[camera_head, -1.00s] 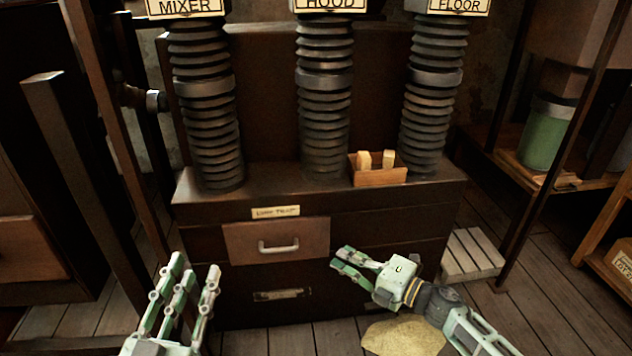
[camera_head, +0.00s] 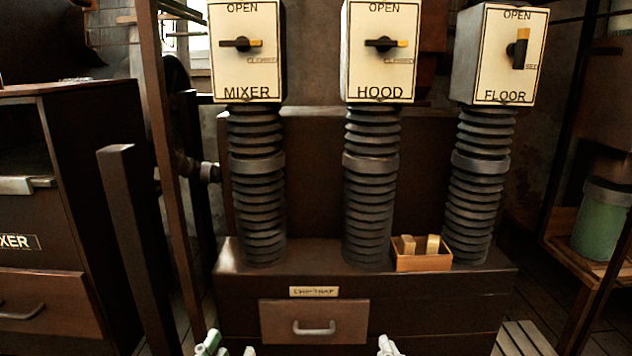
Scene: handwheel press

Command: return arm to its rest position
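My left gripper (camera_head: 226,347) shows only by its pale green fingertips at the bottom edge, left of the drawer. The tips stand apart with nothing seen between them. My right gripper (camera_head: 388,346) shows only as a small pale tip at the bottom edge, right of the drawer; the rest is out of frame. Both are clear of the control boxes. The MIXER box (camera_head: 245,60) and HOOD box (camera_head: 380,60) have their handles level. The FLOOR box (camera_head: 505,60) has its handle upright.
Ribbed ducts (camera_head: 368,210) run from the boxes to a dark cabinet with a labelled drawer (camera_head: 313,321), which is shut. A small wooden box with blocks (camera_head: 422,262) sits on the cabinet top. Dark posts (camera_head: 135,230) stand at left. A green container (camera_head: 600,222) stands on the right shelf.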

